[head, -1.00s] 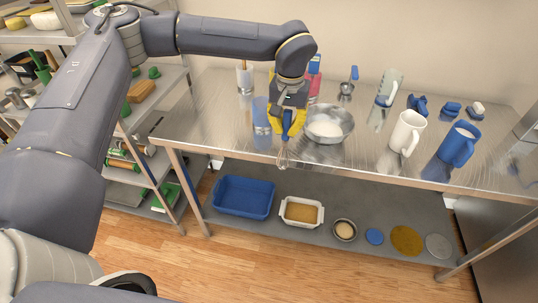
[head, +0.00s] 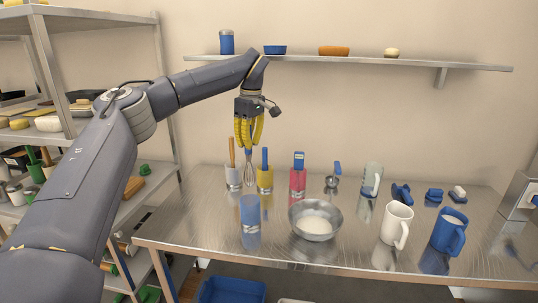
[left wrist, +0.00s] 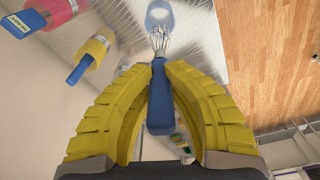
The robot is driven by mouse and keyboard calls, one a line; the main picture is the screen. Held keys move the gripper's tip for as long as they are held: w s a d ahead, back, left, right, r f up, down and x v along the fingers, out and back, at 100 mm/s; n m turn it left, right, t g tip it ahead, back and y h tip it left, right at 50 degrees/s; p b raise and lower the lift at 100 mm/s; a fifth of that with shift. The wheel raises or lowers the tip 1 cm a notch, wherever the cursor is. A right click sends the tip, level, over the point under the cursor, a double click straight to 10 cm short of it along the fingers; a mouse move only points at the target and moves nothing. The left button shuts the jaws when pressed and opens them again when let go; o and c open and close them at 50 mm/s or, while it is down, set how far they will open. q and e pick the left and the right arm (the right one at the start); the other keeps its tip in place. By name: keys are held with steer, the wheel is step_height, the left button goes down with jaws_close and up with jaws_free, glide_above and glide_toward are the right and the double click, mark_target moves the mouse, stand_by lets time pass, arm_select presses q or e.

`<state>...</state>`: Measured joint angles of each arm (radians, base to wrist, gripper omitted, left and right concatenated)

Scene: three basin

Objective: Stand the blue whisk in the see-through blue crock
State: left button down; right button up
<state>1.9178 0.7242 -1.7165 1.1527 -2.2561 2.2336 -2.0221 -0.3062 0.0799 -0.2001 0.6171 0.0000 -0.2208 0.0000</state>
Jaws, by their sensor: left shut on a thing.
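My left gripper (head: 249,143) has yellow fingers shut on the blue handle of the whisk, whose wire end (head: 249,170) points down in the head view. The whisk hangs about upright above the table, clear of it. The see-through blue crock (head: 250,212) stands upright near the table's front left, below the whisk in the picture. In the left wrist view the whisk's blue handle (left wrist: 160,105) lies between the fingers (left wrist: 160,75), and its wires point toward the blue crock's open ring (left wrist: 159,14). The wires appear short of the crock. My right gripper is not in view.
A clear crock (head: 233,178), a yellow crock (head: 265,181) and a red crock (head: 297,183) with tools stand behind the blue one. A metal bowl (head: 316,221) is to its right. A white mug (head: 397,224) and a blue pitcher (head: 450,232) stand farther right. A wall shelf (head: 370,63) runs above.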

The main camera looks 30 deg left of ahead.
arm_select(q)
steer(key=shift+a+r+n, duration=0.1)
steer(key=shift+r+n, duration=0.05)
steer(key=shift+n, duration=0.15)
glide_above(250, 182)
steer(key=w+a, duration=0.1)
steer(key=w, duration=0.1)
steer(key=shift+s+a+f, duration=0.1)
steer(key=shift+f, duration=1.05)
steer(key=shift+a+f, duration=0.1)
steer(key=shift+f, duration=1.3)
steer(key=shift+f, duration=5.25)
steer(key=c, duration=1.6)
jaws_free()
steer(key=shift+o, duration=0.2)
